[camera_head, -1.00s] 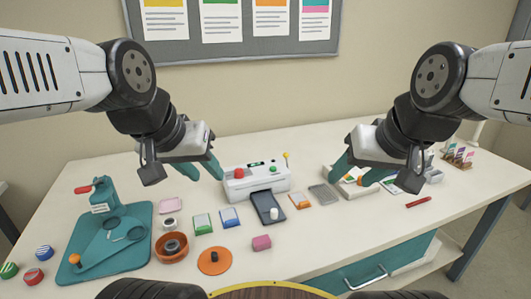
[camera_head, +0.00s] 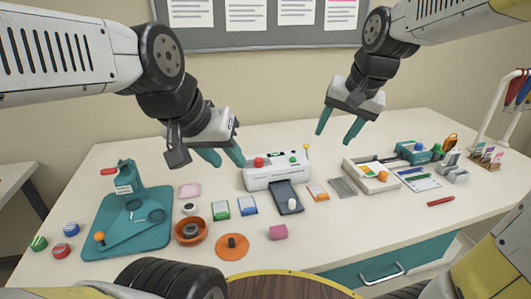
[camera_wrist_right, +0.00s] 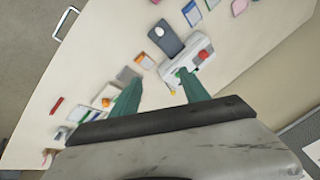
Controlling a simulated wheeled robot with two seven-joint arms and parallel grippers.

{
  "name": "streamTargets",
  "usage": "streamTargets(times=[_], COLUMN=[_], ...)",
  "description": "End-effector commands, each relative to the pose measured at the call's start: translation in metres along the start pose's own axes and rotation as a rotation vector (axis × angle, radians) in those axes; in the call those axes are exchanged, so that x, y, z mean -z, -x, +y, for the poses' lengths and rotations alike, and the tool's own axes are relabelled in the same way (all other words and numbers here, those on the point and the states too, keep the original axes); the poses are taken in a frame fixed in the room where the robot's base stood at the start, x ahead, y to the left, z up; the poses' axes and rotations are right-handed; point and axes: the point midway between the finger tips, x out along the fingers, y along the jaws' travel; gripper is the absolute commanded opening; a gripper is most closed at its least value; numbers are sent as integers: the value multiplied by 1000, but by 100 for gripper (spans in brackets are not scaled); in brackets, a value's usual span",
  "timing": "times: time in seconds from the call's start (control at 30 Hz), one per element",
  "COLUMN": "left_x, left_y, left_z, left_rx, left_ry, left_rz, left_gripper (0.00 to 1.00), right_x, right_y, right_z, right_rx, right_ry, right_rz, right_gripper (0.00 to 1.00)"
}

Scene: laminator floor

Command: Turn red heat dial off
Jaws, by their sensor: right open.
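The laminator (camera_head: 277,172) is a white box at the back middle of the table. Its red heat dial (camera_head: 259,162) sits on the left of its top, and a green knob (camera_head: 293,159) sits on the right. In the right wrist view the red dial (camera_wrist_right: 203,54) shows beyond a fingertip. My left gripper (camera_head: 226,158) is just left of and above the laminator, fingers apart with nothing between them, clear of the dial. My right gripper (camera_head: 337,128) is open and empty, raised behind and to the right of the laminator. It also shows in the right wrist view (camera_wrist_right: 158,88).
A dark tray (camera_head: 284,196) with a white object stands in front of the laminator. A cream box (camera_head: 371,175) stands to the right. A yellow-tipped pin (camera_head: 306,149) rises behind the laminator's right end.

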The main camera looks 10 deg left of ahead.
Motion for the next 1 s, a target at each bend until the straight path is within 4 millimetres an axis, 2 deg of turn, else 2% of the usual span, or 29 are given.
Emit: streamTargets(times=[0.03, 0.1, 0.3, 0.5, 0.6, 0.8, 1.0], left_x=[0, 0, 0, 0, 0, 0, 0], left_y=[0, 0, 0, 0, 0, 0, 0], left_z=[0, 0, 0, 0, 0, 0, 0], left_rx=[0, 0, 0, 0, 0, 0, 0], left_ry=[0, 0, 0, 0, 0, 0, 0], left_rz=[0, 0, 0, 0, 0, 0, 0], left_gripper=[36, 36, 36, 36, 36, 36, 36], right_x=[13, 29, 60, 68, 67, 65, 66], right_y=[-19, -42, -117, -188, -212, -234, -256], right_z=[-16, -34, -94, -155, -176, -195, -186], right_rx=[-19, -49, -158, -263, -297, -322, -326], right_ry=[-12, -40, -93, -107, -105, -104, -106], right_rz=[-23, -38, -42, 13, 46, 79, 78], right_gripper=[53, 53, 53, 53, 53, 53, 53])
